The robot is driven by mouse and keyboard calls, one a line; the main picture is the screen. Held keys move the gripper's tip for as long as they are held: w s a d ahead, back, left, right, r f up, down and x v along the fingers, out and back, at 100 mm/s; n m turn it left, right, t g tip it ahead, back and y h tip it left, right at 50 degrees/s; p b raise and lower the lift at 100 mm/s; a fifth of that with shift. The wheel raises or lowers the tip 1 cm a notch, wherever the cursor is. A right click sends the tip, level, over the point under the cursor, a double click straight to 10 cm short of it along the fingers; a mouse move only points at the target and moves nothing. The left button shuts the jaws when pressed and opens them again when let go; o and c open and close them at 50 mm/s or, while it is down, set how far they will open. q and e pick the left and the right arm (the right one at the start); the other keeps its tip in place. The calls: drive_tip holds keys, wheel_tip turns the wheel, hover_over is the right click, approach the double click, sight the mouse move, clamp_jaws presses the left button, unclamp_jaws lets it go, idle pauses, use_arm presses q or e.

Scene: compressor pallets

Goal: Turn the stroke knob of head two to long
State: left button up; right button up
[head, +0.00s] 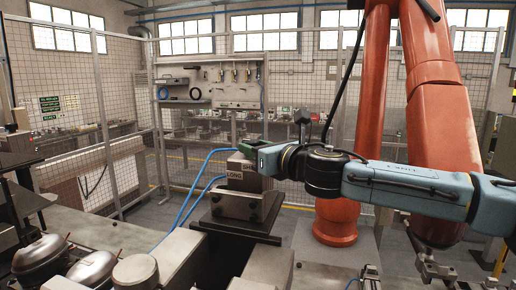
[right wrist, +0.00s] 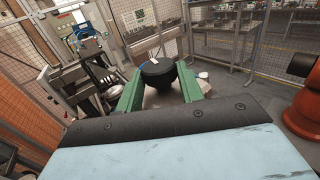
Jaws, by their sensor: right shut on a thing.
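A grey metal head block (head: 240,182) with a "LONG" label on its front stands on a dark base in the middle of the head view. I cannot read a head number on it. My right gripper (head: 250,146) reaches in from the right at the top of this block. In the right wrist view its green fingers (right wrist: 160,92) are shut on the round black stroke knob (right wrist: 157,74), one on each side. A small pale mark shows on the knob's top; which setting it points to is unclear. The knob is hidden in the head view. My left gripper is not in view.
Blue hoses (head: 196,180) run beside the block's left side. Rounded metal compressors (head: 42,258) stand at the front left. A large orange robot arm (head: 365,110) rises behind my right arm. A mesh fence (head: 125,110) closes off the back.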

drive_tip(key=m+t+h, duration=0.1)
drive_tip(key=h, duration=0.1)
drive_tip(key=m+t+h, duration=0.1)
drive_tip(key=m+h, duration=0.1)
drive_tip(key=a+m+h, duration=0.1)
drive_tip(key=h, duration=0.1)
drive_tip(key=shift+s+a+t, duration=0.1)
drive_tip(key=shift+s+t, duration=0.2)
drive_tip(key=shift+t, duration=0.1)
drive_tip(key=shift+a+f+m+t+h, duration=0.1)
drive_tip(key=shift+a+m+t+h, duration=0.05)
drive_tip(key=shift+m+h, duration=1.15)
drive_tip(key=shift+a+m+t+h, duration=0.15)
drive_tip(key=shift+m+h, duration=0.65)
drive_tip(key=shift+h, duration=1)
drive_tip(key=shift+d, duration=0.1)
drive_tip(key=o, duration=1)
drive_tip(key=s+a+b, duration=0.1)
drive_tip(key=s+b, duration=0.3)
drive_tip(key=s, duration=0.9)
drive_tip(key=shift+a+b, duration=0.2)
drive_tip(key=shift+b, duration=0.1)
